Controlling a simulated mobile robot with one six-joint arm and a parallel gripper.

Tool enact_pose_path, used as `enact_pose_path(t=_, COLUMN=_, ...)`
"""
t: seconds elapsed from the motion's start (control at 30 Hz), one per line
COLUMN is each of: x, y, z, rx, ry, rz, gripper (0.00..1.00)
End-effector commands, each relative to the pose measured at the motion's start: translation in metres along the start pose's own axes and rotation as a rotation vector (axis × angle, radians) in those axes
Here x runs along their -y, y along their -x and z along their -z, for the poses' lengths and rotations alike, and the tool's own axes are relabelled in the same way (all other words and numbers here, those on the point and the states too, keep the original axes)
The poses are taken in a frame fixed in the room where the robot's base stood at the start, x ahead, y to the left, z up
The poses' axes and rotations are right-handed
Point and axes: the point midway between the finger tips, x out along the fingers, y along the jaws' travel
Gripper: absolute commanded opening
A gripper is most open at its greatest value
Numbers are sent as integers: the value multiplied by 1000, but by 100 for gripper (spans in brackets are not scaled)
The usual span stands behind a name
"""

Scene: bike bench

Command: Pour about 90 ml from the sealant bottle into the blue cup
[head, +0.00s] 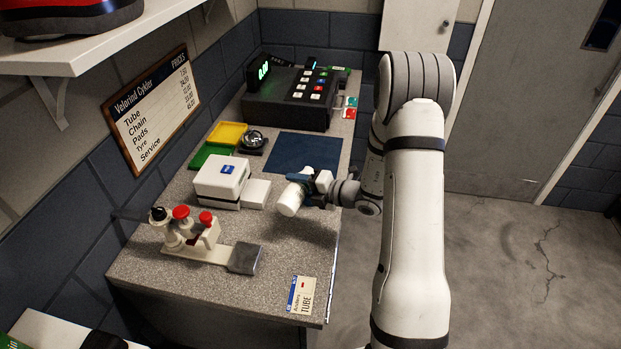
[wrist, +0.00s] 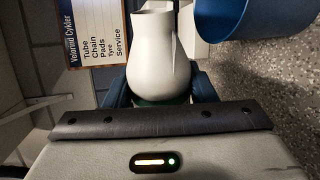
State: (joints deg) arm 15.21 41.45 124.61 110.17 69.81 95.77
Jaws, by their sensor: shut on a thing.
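The white sealant bottle (wrist: 152,55) is held between the dark blue jaws of my gripper (wrist: 158,92), its pale opening toward the top of the wrist view. In the head view the bottle (head: 291,199) lies tilted above the counter at the end of my arm. My gripper (head: 308,187) is shut on it. The blue cup (wrist: 255,15) is at the upper right of the wrist view, close beside the bottle and cut off by the frame. In the head view a blue patch shows by the bottle; I cannot tell cup from jaw there. No liquid is visible.
A white box (head: 221,180) stands left of the bottle on the speckled counter (head: 190,280). A tool with red knobs (head: 190,234) is nearer the front left. A black cash register (head: 292,98) and dark blue mat (head: 304,153) are behind. A price sign (head: 152,110) hangs on the wall.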

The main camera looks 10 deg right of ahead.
Motion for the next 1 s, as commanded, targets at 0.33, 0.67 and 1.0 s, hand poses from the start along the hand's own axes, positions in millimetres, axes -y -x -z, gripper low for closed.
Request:
enact_pose_path(t=0.33, x=1, y=0, z=-1, rx=-15, ry=-60, rz=-1, gripper=23)
enact_pose_path(t=0.67, x=2, y=0, z=-2, rx=-31, ry=-117, rz=-1, gripper=23)
enact_pose_path(t=1.0, x=0, y=0, z=-3, rx=-40, ry=-156, rz=-1, gripper=23)
